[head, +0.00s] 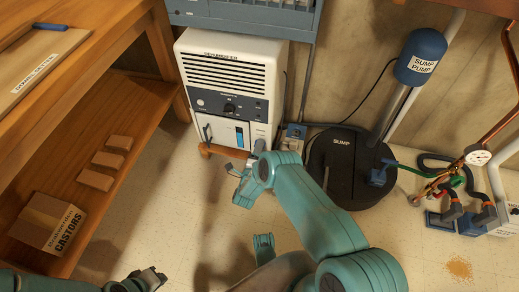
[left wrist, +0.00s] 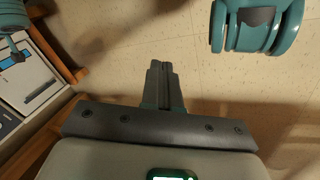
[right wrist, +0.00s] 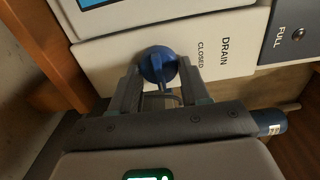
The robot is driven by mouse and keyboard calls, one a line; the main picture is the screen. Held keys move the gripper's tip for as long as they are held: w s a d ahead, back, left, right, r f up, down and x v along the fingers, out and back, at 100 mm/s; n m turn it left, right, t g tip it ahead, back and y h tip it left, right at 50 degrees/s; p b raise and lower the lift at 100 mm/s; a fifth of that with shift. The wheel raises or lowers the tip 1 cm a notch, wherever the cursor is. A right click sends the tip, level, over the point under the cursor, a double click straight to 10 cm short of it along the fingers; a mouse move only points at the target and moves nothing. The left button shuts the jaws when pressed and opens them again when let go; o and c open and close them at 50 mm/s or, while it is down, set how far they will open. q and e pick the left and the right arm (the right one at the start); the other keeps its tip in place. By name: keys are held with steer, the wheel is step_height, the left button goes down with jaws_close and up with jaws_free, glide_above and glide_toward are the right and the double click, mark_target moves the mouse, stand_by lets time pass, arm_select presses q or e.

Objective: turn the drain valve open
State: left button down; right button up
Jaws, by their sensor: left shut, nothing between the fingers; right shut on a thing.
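The drain valve is a round blue knob (right wrist: 157,62) on a white panel (right wrist: 105,62) marked DRAIN and CLOSED in the right wrist view. My right gripper (right wrist: 158,88) has one finger on each side of the knob and is shut on it. In the head view my right gripper (head: 259,147) reaches the lower right front of the white dehumidifier (head: 233,68); the knob is hard to make out there. My left gripper (head: 152,276) is shut and empty, low over the floor; it also shows in the left wrist view (left wrist: 160,76).
A wooden shelf unit (head: 120,140) with small blocks and a CASTORS box (head: 47,222) stands at left. A black sump (head: 343,165) with a blue pump (head: 421,56) and hoses stands right of the dehumidifier. The floor in front is mostly clear.

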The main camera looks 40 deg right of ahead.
steer(key=o, duration=0.8)
steer(key=shift+c, duration=0.2)
steer(key=shift+a, duration=0.1)
arm_select(q)
steer(key=s+r+g+p, duration=0.1)
steer(key=s+r+p, duration=0.3)
steer(key=r+p, duration=0.2)
steer(key=shift+s+d+g, duration=0.15)
steer(key=shift+d+g, duration=0.25)
steer(key=shift+d, duration=0.05)
arm_select(e)
steer(key=v, duration=1.6)
steer(key=shift+s, duration=0.15)
arm_select(q)
steer(key=shift+r, duration=0.1)
